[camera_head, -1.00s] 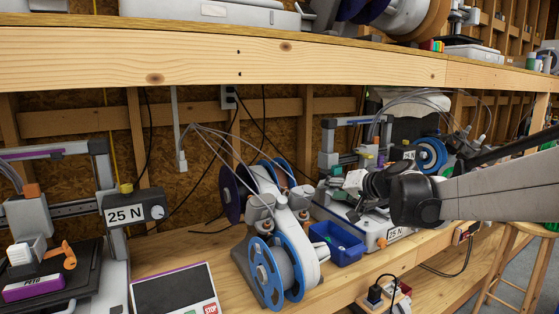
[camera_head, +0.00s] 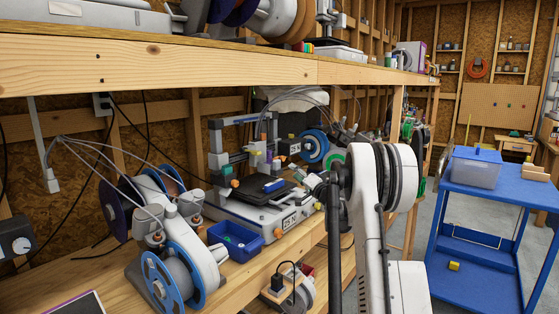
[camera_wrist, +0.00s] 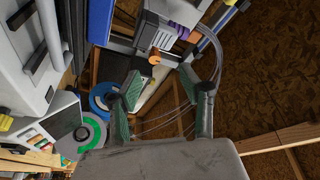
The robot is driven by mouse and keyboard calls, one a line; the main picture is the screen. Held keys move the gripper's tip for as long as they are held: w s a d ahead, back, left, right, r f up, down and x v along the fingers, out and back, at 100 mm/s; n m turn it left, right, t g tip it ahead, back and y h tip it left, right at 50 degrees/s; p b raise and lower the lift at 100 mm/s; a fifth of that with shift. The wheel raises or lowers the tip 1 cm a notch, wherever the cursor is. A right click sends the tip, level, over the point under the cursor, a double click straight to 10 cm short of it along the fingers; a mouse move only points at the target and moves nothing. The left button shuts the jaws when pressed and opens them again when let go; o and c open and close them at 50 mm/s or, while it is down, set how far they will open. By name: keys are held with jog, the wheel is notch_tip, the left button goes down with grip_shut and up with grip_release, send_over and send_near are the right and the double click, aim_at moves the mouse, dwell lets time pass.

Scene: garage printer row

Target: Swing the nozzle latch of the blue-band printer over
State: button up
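In the wrist view, a grey print head (camera_wrist: 165,38) with a purple connector hangs from a light gantry bar that carries a blue strip (camera_wrist: 236,5). An orange latch-like piece (camera_wrist: 155,57) sticks out below the head, ahead of my fingertips. My gripper (camera_wrist: 161,82) is open, its green-padded fingers apart with nothing gripped; I see no contact with the orange piece. In the head view, a grey printer (camera_head: 250,212) with a dark bed stands on the bench. My arm stands upright at its right and covers part of that area. The latch is too small to make out there.
A blue bin (camera_head: 235,241) and a spool holder with blue-rimmed spools (camera_head: 172,280) stand left of the printer. A wooden shelf (camera_head: 200,68) runs above the bench. A blue cart (camera_head: 495,195) stands at the right, with open floor before it.

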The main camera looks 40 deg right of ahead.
aim_at(283, 160)
jog(key=x, duration=0.4)
jog(key=d+x, duration=0.1)
jog(key=x, duration=0.4)
jog(key=d+x, duration=0.1)
jog(key=x, duration=0.3)
jog(key=shift+w+d+f, duration=0.1)
jog(key=shift+w, duration=0.1)
grip_shut()
